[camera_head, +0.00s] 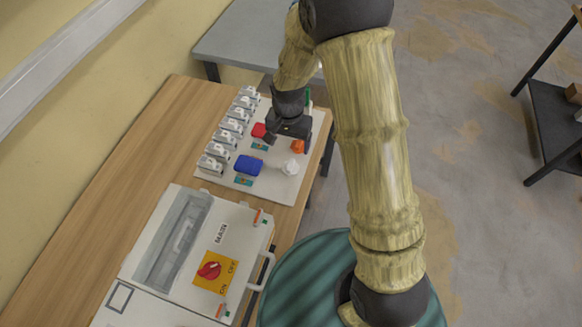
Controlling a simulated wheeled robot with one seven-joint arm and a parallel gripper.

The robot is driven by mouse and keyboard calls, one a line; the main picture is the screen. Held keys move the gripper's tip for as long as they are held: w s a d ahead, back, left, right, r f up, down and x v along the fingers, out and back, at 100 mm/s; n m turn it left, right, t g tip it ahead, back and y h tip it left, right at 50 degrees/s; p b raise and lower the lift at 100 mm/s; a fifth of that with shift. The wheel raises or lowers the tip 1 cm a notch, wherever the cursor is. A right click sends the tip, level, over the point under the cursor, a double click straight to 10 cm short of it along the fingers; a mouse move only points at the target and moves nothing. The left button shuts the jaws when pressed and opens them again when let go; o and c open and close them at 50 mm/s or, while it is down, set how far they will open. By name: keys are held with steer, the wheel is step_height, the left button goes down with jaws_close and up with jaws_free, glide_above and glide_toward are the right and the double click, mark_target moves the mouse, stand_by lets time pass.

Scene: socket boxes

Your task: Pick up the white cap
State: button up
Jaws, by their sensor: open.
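The white cap (290,167) is a small pale round piece near the right edge of a light panel (218,179) on the wooden table. My gripper (290,127) is over the far part of the panel, beyond the white cap and apart from it in the picture. It is open, and I see nothing held in it. Its fingertips are hard to make out from above. An orange piece (298,146) lies between my gripper and the white cap. A blue piece (248,165) is left of the white cap. A red piece (258,130) is beside my gripper's left side.
A row of grey switches (222,138) lines the panel's left side. A large white box with a red knob (209,270) and a handle (263,272) stands nearer on the wooden table (95,200). A grey table (240,42) is behind.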

mark_target(291, 164)
steer(key=shift+f+p, duration=0.65)
steer(key=shift+f, duration=2.9)
steer(key=shift+w+d+f+p, duration=0.1)
steer(key=shift+f+p, duration=0.45)
steer(key=shift+f, duration=0.75)
steer(key=shift+w+d+f+p, duration=0.1)
steer(key=shift+f+p, duration=0.45)
steer(key=shift+f, duration=0.75)
steer(key=c, duration=1.1)
steer(key=shift+r, duration=0.1)
